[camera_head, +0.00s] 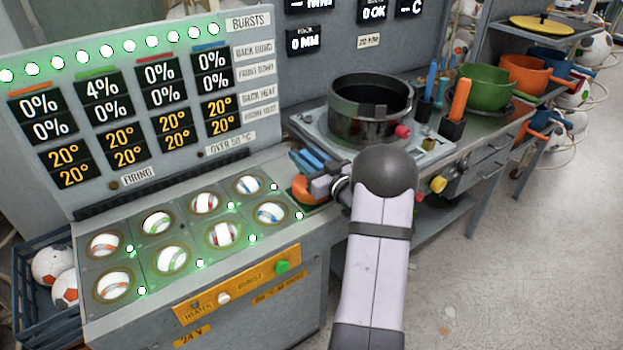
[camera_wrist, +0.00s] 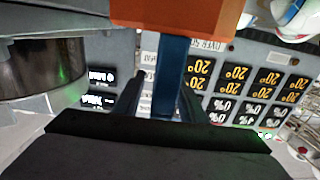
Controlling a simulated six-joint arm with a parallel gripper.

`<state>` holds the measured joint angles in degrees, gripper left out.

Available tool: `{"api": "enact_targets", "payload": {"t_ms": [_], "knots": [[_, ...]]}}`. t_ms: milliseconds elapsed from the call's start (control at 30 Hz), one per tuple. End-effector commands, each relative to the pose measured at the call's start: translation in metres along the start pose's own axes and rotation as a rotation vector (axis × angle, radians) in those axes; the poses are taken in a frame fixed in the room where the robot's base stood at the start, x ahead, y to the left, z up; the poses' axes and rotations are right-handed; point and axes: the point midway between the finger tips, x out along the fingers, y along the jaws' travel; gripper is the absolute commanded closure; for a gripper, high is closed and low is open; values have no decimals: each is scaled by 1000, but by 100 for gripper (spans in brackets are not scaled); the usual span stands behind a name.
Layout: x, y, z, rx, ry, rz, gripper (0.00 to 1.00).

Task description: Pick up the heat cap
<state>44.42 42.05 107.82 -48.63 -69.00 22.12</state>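An orange piece (camera_head: 303,190), which I take to be the heat cap, is beside the press panel's right end in the head view, partly hidden by my arm. In the wrist view an orange block (camera_wrist: 178,14) fills the top middle, with a blue bar (camera_wrist: 171,75) running down from it. My gripper (camera_wrist: 162,85) has its dark fingers on either side of this bar. A narrow gap shows between the left finger and the bar, so the gripper looks open around it. Contact at the right finger is unclear. In the head view my gripper (camera_head: 312,168) is at the orange piece.
A dark round pot (camera_head: 370,125) stands on a metal plate just behind. Blue and orange upright handles (camera_head: 460,98) and a green pot (camera_head: 484,88) are to its right. The panel (camera_head: 190,255) with several balls in holes is at left. Open floor lies at right.

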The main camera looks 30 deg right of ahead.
Motion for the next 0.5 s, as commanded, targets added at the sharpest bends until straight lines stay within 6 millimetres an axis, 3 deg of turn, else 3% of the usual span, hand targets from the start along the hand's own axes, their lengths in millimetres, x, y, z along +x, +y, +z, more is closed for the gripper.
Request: {"api": "enact_targets", "payload": {"t_ms": [133, 367, 400, 500], "knots": [[11, 0, 0, 1, 0, 1, 62], [12, 0, 1, 1, 0, 1, 62], [12, 0, 1, 0, 0, 1, 65], [12, 0, 1, 0, 0, 1, 89]]}}
